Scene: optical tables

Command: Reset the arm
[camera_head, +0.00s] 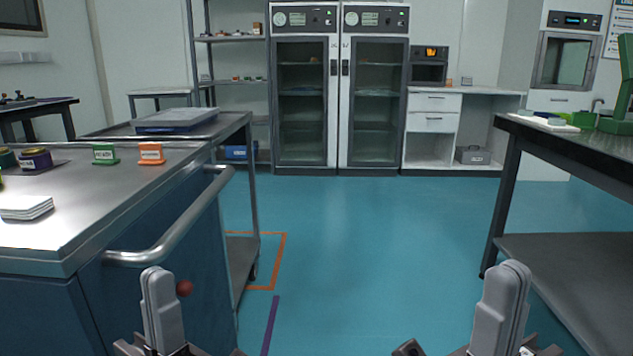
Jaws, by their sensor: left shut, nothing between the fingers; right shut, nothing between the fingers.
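My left gripper (158,280) shows at the bottom left of the head view, its grey fingers pointing up. It is in front of the blue side of the metal-topped cart and looks shut and empty. My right gripper (511,278) shows at the bottom right, also pointing up, shut and empty. It is in front of the blue floor, left of the right-hand table. The two grippers are wide apart at about the same height. The rest of both arms is mostly out of view.
A blue cart (100,215) with a curved handle (180,225) stands close on the left. Green (105,154) and orange (151,153) labelled holders stand on it. A dark-topped table (560,140) stands on the right. Blue floor (370,250) between them is clear up to the glass-door cabinets (334,100).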

